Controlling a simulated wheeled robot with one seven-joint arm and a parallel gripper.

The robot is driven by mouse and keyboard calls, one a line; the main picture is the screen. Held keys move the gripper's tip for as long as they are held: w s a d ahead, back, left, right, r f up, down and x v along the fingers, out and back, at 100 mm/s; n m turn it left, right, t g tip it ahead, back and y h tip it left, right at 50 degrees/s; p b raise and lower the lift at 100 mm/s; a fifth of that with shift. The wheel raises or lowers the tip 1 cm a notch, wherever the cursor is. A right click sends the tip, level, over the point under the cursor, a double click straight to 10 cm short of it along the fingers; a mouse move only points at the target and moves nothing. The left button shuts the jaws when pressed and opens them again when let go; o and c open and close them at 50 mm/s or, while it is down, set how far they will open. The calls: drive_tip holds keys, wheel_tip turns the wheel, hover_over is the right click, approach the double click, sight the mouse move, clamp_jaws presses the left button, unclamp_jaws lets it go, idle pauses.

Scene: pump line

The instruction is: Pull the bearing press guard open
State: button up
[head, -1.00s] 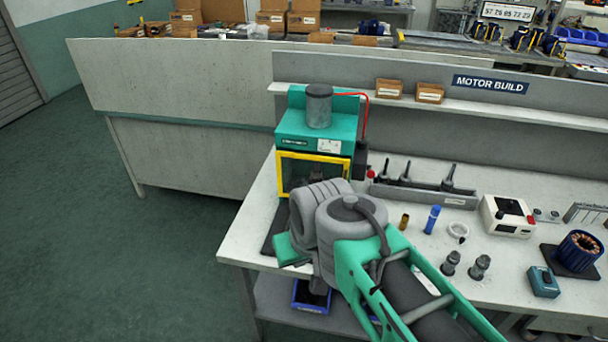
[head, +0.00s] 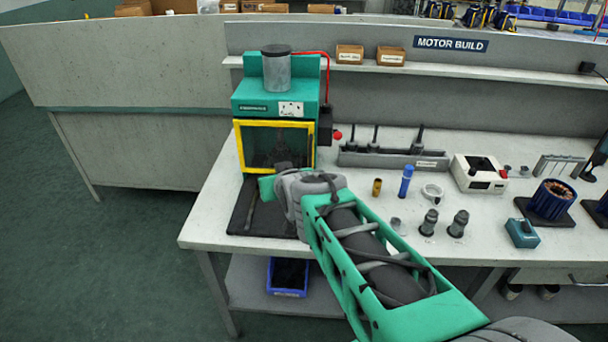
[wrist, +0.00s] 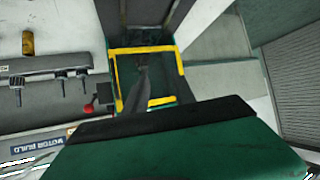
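The bearing press (head: 252,104) is a green machine with a grey cylinder on top, at the bench's left end. Its guard (head: 236,148) is a yellow-framed dark clear panel across the front. In the head view the guard looks shut, flush with the press. My gripper (head: 267,187) is low in front of the guard, mostly hidden by my wrist. The wrist view shows the yellow guard frame (wrist: 148,49) close by, with a grey tapered shape over it. I cannot see a guard handle, both fingertips, or whether the gripper touches the guard.
A dark mat (head: 245,215) lies before the press. A red knob (head: 337,134) is right of it, near a grey tool rack (head: 390,159). A brass cylinder (head: 377,187) and a blue tube (head: 406,181) stand right of my arm. Open floor lies left of the bench.

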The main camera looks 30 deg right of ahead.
drive_tip(key=w+d+f+m+t+h+b, duration=0.1)
drive_tip(key=w+d+f+t+h+b, duration=0.15)
drive_tip(key=d+f, duration=0.3)
drive_tip(key=m+t+h+b, duration=0.1)
drive_tip(key=t+h+b, duration=0.1)
drive_tip(key=t+b, duration=0.15)
approach(311, 151)
drive_tip(key=w, duration=0.3)
drive_tip(key=shift+g, duration=0.3)
drive_tip(key=x, duration=0.4)
drive_tip(key=d+x, duration=0.1)
drive_tip(key=x, duration=0.1)
drive_tip(key=shift+w+d+r, duration=0.1)
drive_tip(key=shift+r, duration=0.2)
drive_tip(key=shift+w+d, duration=0.15)
drive_tip(key=shift+w, duration=0.35)
drive_tip(key=shift+c, duration=0.4)
clamp_jaws()
